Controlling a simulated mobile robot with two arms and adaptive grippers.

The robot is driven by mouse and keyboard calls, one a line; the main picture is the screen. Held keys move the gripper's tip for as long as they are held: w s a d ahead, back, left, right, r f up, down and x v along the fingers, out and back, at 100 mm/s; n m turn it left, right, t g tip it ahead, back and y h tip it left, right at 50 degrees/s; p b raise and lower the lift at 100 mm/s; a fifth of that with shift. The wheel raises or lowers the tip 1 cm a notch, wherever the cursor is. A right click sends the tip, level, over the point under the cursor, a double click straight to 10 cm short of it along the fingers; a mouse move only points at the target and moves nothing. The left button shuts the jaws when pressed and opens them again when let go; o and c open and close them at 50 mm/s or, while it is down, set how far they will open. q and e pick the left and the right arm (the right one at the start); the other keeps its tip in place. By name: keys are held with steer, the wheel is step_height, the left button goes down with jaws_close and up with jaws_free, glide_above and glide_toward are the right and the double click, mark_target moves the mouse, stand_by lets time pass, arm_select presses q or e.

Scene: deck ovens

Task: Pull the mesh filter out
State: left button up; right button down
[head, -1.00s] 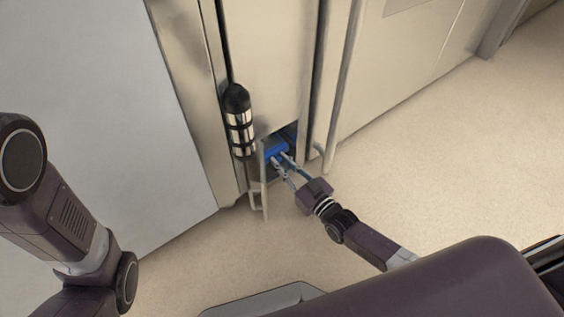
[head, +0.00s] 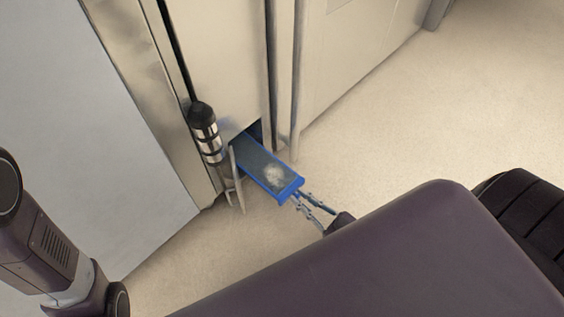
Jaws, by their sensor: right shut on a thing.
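The mesh filter (head: 262,166) is a long flat piece with a blue frame and grey mesh, with a pale patch of residue near its front end. It sticks well out of a dark opening (head: 255,131) low in the cabinet, and its far end is at or inside that opening. My right gripper (head: 299,197) is shut on the blue front end of the filter, its fingers reaching in from the lower right. Only part of my left arm shows at the left edge; the left gripper is out of view.
An open narrow flap (head: 236,180) stands left of the filter. A black and silver cylinder (head: 206,132) is mounted on the cabinet beside the opening. A vertical pipe (head: 297,80) runs to the right. The beige floor (head: 400,120) on the right is clear.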

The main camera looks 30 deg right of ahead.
steer(key=v, duration=0.5)
steer(key=shift+s+d+p, duration=0.1)
steer(key=shift+s+p, duration=0.2)
steer(key=c, duration=1.8)
jaws_free()
steer(key=shift+c, duration=0.2)
steer(key=v, duration=1.2)
